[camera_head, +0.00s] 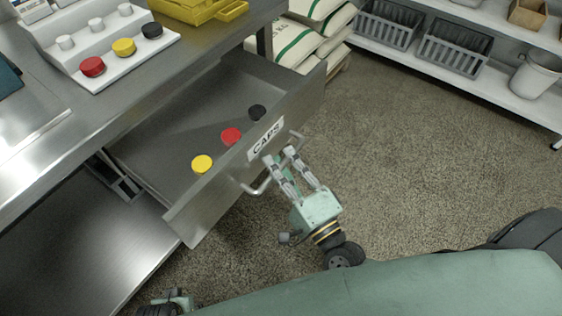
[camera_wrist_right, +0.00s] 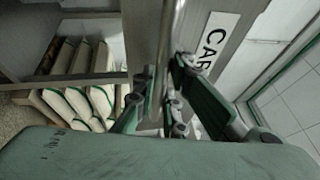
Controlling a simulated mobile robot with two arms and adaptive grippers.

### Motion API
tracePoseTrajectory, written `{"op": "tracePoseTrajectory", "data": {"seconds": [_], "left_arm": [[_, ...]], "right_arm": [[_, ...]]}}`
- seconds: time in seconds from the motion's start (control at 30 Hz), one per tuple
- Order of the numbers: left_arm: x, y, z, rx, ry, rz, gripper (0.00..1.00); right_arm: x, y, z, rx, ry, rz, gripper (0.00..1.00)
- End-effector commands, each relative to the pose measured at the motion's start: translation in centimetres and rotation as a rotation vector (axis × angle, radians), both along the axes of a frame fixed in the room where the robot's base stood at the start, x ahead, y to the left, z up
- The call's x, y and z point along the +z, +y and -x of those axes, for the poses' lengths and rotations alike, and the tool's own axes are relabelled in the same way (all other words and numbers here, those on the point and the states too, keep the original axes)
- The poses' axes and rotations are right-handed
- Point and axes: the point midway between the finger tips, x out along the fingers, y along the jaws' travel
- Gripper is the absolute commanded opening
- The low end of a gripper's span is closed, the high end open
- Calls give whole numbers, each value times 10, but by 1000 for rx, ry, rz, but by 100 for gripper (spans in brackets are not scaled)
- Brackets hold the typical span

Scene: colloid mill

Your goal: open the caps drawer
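The caps drawer (camera_head: 190,219) stands pulled out from under the steel bench. Its front carries a "CAPS" label (camera_head: 265,138), also partly seen in the wrist view (camera_wrist_right: 215,42), and a metal bar handle (camera_head: 255,189). A yellow cap (camera_head: 202,163), a red cap (camera_head: 231,136) and a black cap (camera_head: 257,112) lie inside. My right gripper (camera_head: 281,156) is at the handle, its fingers spread apart. In the wrist view the handle bar (camera_wrist_right: 165,60) runs between the fingers; contact is unclear. Only a small part of my left gripper (camera_head: 174,302) shows at the bottom edge.
A white rack (camera_head: 125,68) with caps and white pieces stands on the bench (camera_head: 50,160), near a yellow tray (camera_head: 195,10). Stacked sacks (camera_head: 300,45) lie behind the drawer. Shelves with grey crates (camera_head: 455,48) stand at upper right. The floor right of the drawer is clear.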

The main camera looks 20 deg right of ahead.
Motion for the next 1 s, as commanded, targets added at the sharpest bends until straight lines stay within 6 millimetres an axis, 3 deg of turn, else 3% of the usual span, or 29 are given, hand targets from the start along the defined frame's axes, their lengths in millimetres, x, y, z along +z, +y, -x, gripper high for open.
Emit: {"op": "tracePoseTrajectory", "data": {"seconds": [0.2, 0.57, 0.67, 1.0], "left_arm": [[0, 0, 0, 0, 0, 0, 40], [1, -1, 0, 0, -2, 3, 40], [0, -1, 0, 1, -2, 2, 40], [0, 0, 0, 0, -1, 1, 40]], "right_arm": [[-1, 0, 0, 1, 1, 3, 29], [-2, -1, 4, 0, 1, 5, 29], [-4, -4, 16, 1, 2, 8, 29], [-17, -19, 84, 3, 4, 7, 29]]}}
